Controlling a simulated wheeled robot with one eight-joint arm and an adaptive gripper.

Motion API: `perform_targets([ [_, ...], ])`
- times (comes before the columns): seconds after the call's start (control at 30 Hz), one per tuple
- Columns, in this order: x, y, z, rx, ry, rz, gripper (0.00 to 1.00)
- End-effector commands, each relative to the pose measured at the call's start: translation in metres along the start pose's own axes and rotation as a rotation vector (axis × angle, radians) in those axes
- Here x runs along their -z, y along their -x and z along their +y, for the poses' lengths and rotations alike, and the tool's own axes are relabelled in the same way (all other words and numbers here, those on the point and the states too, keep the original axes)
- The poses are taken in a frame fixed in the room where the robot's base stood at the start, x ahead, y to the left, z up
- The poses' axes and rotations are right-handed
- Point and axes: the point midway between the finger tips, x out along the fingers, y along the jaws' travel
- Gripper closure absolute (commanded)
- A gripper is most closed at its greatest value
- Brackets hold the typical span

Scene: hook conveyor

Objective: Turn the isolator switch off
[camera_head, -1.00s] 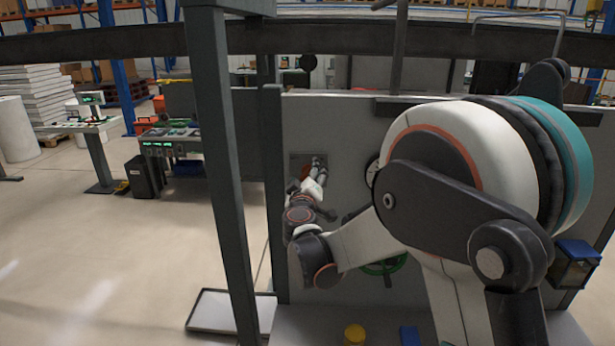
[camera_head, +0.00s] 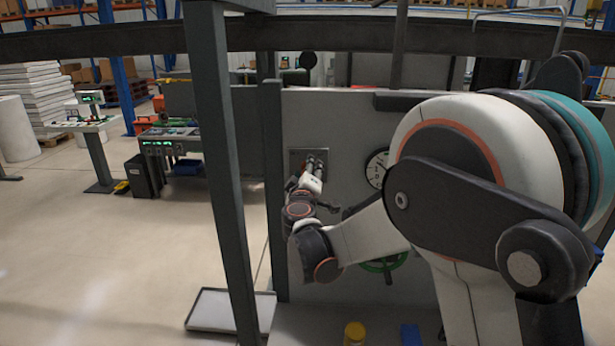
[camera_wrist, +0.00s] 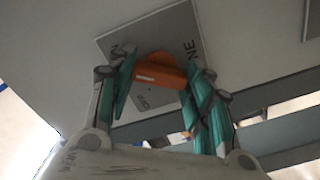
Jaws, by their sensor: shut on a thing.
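The isolator switch has an orange handle (camera_wrist: 160,70) on a square grey plate (camera_wrist: 140,40) fixed to a grey panel. Part of the plate's lettering shows, but I cannot read all of it. My gripper (camera_wrist: 160,80) has its teal fingers on both sides of the handle and is shut on it. In the head view the plate (camera_head: 296,160) shows on the left part of the panel. My gripper (camera_head: 316,162) is in front of it there and hides the handle.
A round dial (camera_head: 377,168) is on the panel to the right of the switch. A green handwheel (camera_head: 384,264) is lower down. A grey post (camera_head: 222,150) stands left of my arm. A yellow cylinder (camera_head: 355,334) and a blue item (camera_head: 409,335) are below.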

Motion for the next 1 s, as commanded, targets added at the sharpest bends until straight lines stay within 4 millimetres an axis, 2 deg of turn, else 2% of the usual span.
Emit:
perform_targets([
  [1.0,-0.0011,0.0001,-0.0021,0.000,0.954,0.000,0.77],
])
